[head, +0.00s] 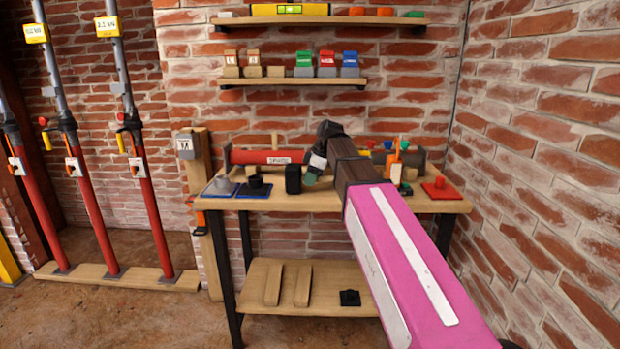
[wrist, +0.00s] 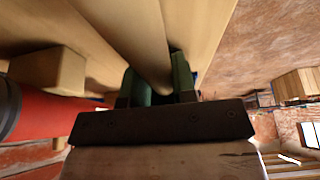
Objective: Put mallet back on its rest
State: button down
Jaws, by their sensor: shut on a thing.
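The mallet's pale round wooden handle (wrist: 135,38) shows in the wrist view, running up between the green fingers of my gripper (wrist: 163,88). My gripper is shut on it. The mallet's head is not clearly visible in either view. In the head view my gripper (head: 313,176) is low over the workbench (head: 330,202), near its middle, and the handle cannot be made out there. A dark upright block (head: 293,179) stands just left of the gripper; I cannot tell whether it belongs to the mallet. I cannot tell which piece is the mallet's rest.
A red cylinder (head: 268,157) lies along the back of the bench, close left of the gripper. Blue mats (head: 254,191) with small parts are at left, a red plate (head: 440,189) at right. Shelves (head: 290,82) hang above. Red props (head: 97,200) stand far left.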

jog(key=shift+f, duration=0.15)
jog(key=shift+c, duration=1)
grip_release()
jog(key=shift+v, duration=4)
